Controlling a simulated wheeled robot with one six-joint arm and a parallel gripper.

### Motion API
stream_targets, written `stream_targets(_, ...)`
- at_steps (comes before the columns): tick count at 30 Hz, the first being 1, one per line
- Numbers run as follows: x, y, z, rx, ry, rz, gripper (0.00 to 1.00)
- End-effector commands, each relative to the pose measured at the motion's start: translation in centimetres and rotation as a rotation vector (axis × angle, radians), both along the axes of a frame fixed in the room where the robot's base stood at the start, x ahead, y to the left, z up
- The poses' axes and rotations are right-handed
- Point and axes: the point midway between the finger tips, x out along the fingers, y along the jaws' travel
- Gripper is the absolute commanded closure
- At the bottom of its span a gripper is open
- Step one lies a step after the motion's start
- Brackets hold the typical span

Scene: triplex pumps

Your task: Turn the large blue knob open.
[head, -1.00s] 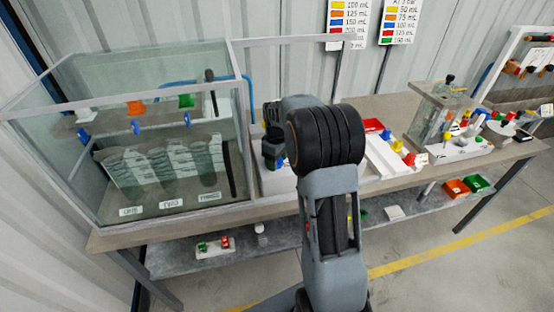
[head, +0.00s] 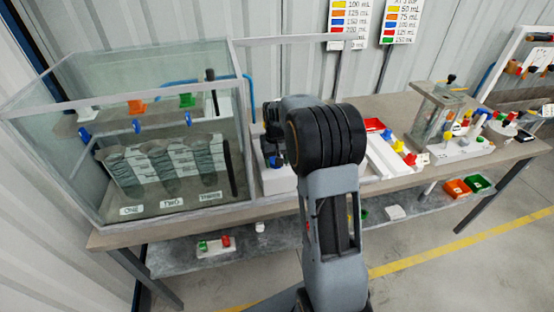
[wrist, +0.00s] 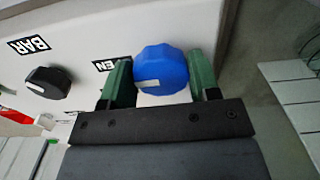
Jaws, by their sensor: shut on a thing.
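The large blue knob (wrist: 162,70) is in the middle of the wrist view, on a white panel. Its pale pointer mark lies nearly level and points to the left. My gripper (wrist: 163,78) has its two green fingers on either side of the knob and is shut on it. In the head view, a bit of blue, likely the knob (head: 275,162), shows below my dark gripper (head: 271,146) at the white unit. My arm hides much of that unit there.
A smaller black knob (wrist: 48,82) sits left of the blue one, near a "BAR" label (wrist: 28,45). A glass tank (head: 70,130) stands close on the left of the table. White trays and coloured parts lie to the right.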

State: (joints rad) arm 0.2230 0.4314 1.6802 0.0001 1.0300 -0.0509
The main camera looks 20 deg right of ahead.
Motion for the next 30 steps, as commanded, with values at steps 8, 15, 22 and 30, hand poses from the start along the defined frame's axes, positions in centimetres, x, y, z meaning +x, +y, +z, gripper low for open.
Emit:
stream_targets(8,-0.01,0.01,0.04,-0.001,0.0,-0.041,0.68)
stream_targets(15,0.0,0.01,0.04,0.0,0.0,-0.046,0.68)
stream_targets(22,0.01,0.0,0.04,0.0,-0.001,-0.046,0.36)
stream_targets(30,0.01,0.02,0.02,0.0,0.0,-0.044,0.19)
